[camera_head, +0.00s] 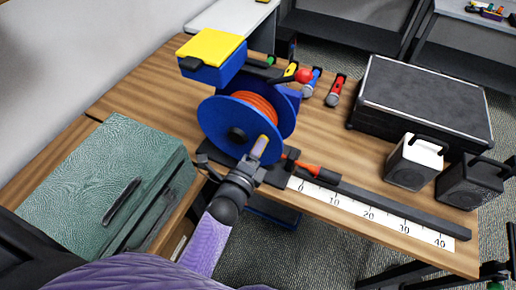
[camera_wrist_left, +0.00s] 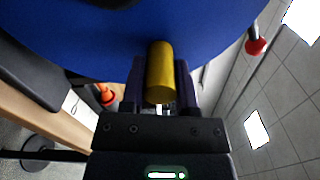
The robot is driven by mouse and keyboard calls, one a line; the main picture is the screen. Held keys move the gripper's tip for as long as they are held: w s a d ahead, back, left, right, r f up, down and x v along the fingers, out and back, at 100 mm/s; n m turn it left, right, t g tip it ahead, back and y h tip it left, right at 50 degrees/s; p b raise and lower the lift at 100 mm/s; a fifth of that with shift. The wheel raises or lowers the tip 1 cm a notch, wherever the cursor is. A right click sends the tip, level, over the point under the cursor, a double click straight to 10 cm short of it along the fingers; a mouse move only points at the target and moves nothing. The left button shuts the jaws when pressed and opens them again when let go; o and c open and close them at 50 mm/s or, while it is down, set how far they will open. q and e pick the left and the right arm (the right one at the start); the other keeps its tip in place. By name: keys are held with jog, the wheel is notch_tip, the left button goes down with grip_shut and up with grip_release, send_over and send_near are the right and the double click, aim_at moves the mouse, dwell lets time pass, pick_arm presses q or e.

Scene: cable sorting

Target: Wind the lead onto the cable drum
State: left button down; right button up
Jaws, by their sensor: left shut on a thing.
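The blue cable drum (camera_head: 213,122) stands on the wooden table, with orange lead (camera_head: 262,104) visible around its core between the flanges. A yellow crank handle (camera_head: 262,143) sticks out from the near flange. My left gripper (camera_head: 256,155) is shut on this handle; the yellow handle (camera_wrist_left: 160,72) also shows between its two fingers in the left wrist view, in front of the blue flange (camera_wrist_left: 215,40). An orange piece with a dark end (camera_head: 312,169) lies at the zero end of the ruler; whether it joins the lead is hidden. My right gripper is not seen.
A white ruler strip (camera_head: 350,207) with a dark rail runs along the table's front edge. A yellow-topped blue box (camera_head: 212,58) stands behind the drum. A black case (camera_head: 420,105) and two speakers (camera_head: 414,162) stand right; a green case (camera_head: 95,175) sits left.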

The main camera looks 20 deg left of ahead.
pick_arm(q)
jog(key=shift+c, duration=1.8)
grip_release()
jog(key=s, duration=1)
jog(key=shift+a+p, duration=0.4)
